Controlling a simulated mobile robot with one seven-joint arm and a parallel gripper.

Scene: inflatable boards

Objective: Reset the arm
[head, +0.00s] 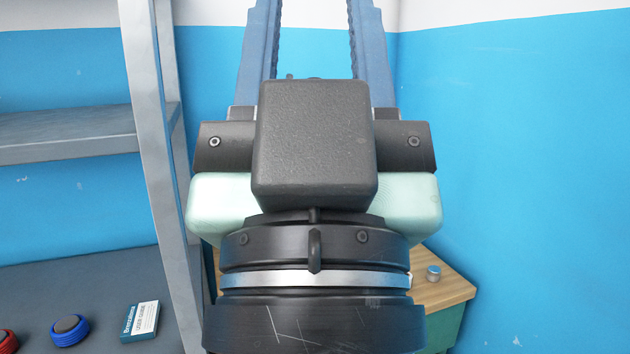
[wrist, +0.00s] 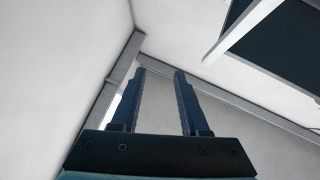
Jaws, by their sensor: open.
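My gripper (head: 312,40) fills the middle of the head view, raised and pointing up and away from me. Its two blue fingers stand apart with nothing between them. In the wrist view my gripper (wrist: 161,75) shows the same two parallel fingers, open and empty, against pale walls and a grey corner. The fingertips are cut off at the top of the head view.
A grey metal shelf unit (head: 160,150) stands at the left. A blue round item (head: 70,330), a red one (head: 6,341) and a small box (head: 140,321) lie on its lower shelf.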

